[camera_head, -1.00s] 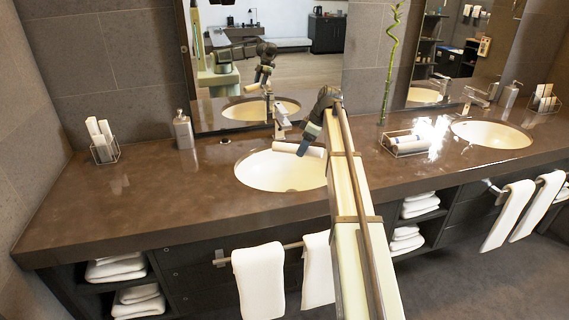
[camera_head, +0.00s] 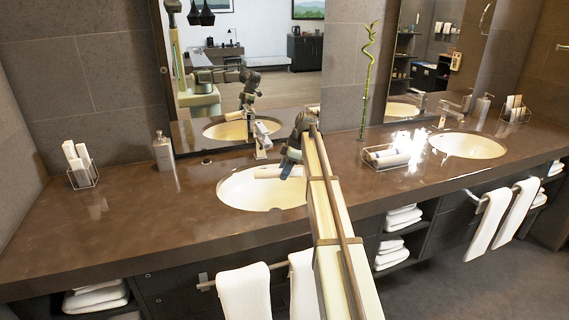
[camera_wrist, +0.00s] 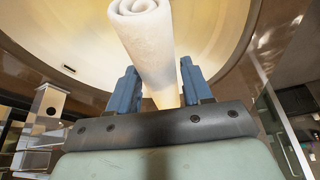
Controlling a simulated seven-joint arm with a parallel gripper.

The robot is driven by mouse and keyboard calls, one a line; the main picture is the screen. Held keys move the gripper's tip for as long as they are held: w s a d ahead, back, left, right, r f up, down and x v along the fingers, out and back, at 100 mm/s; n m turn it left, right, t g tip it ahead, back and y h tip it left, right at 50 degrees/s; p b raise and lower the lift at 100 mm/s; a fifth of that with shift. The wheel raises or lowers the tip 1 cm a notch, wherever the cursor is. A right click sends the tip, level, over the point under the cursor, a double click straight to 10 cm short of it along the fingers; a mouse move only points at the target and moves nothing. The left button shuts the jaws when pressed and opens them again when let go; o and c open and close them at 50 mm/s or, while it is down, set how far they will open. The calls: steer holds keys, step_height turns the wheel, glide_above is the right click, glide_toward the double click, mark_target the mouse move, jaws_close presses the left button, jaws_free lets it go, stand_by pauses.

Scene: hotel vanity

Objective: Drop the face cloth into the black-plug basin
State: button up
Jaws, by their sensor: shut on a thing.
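The face cloth is a white roll; in the wrist view the face cloth (camera_wrist: 148,45) stands between the two blue fingers of my gripper (camera_wrist: 158,70), which is shut on it. In the head view my gripper (camera_head: 290,160) is over the back right part of the left basin (camera_head: 245,193), with the face cloth (camera_head: 268,172) sticking out to the left over the bowl. The pale bowl (camera_wrist: 85,45) fills the background of the wrist view. A second basin (camera_head: 467,146) is at the right. I cannot tell the plug colour in either basin.
A chrome faucet (camera_head: 262,140) stands close behind the left basin. A wire tray with rolled cloths (camera_head: 388,157) sits between the basins. A soap bottle (camera_head: 163,150) and a holder of white rolls (camera_head: 78,165) stand at the left. The brown counter (camera_head: 130,215) is clear at front left.

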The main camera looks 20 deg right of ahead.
mark_target(296, 168)
step_height(296, 168, down, 10)
stand_by(0.7)
steer(key=o, duration=1.2)
steer(key=v, duration=1.4)
steer(key=shift+f, duration=0.1)
